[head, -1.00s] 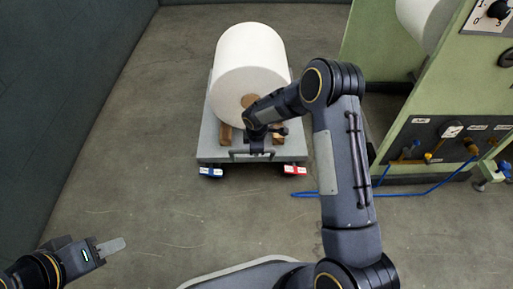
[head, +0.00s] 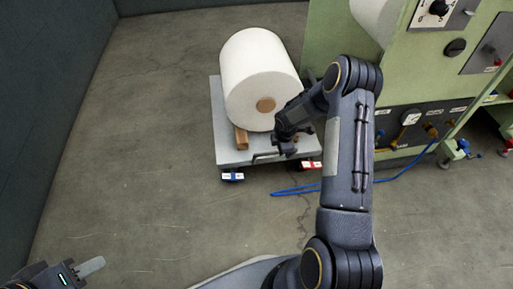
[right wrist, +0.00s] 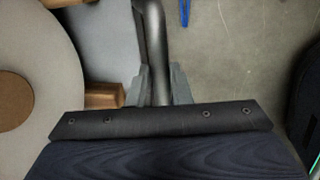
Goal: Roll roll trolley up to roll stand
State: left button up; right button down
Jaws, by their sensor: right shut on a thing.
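The roll trolley (head: 222,110) is a low grey platform carrying a big white roll (head: 255,65) with a brown core, lying on wooden chocks. Its near edge has a dark bar handle, a blue pedal (head: 232,177) and a red pedal (head: 311,165). My right gripper (head: 287,148) is at this handle; the right wrist view shows its fingers shut around the dark handle bar (right wrist: 155,40). The green roll stand (head: 330,35) is just right of the trolley, partly hidden by my right arm. My left gripper (head: 92,267) is empty at lower left; its jaw gap does not show.
A blue hose (head: 400,172) lies on the floor in front of the stand and reaches close to the trolley's near right corner. The stand has a panel of valves and a gauge (head: 410,118). A dark wall (head: 50,80) runs along the left. The floor left of the trolley is clear.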

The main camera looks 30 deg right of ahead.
jog(key=s+d+p, duration=0.1)
jog(key=s+d, duration=0.1)
jog(key=d, duration=0.5)
jog(key=shift+d, duration=0.15)
jog(key=shift+s+f, duration=0.1)
jog(key=c, duration=1.3)
grip_release()
jog(key=r+p, duration=0.1)
jog(key=r, duration=0.1)
jog(key=s+r+p, duration=0.1)
jog(key=r, duration=0.2)
jog(key=r+p, duration=0.1)
jog(key=r, duration=0.1)
jog(key=shift+s+a+r, duration=0.2)
jog(key=shift+r, duration=0.15)
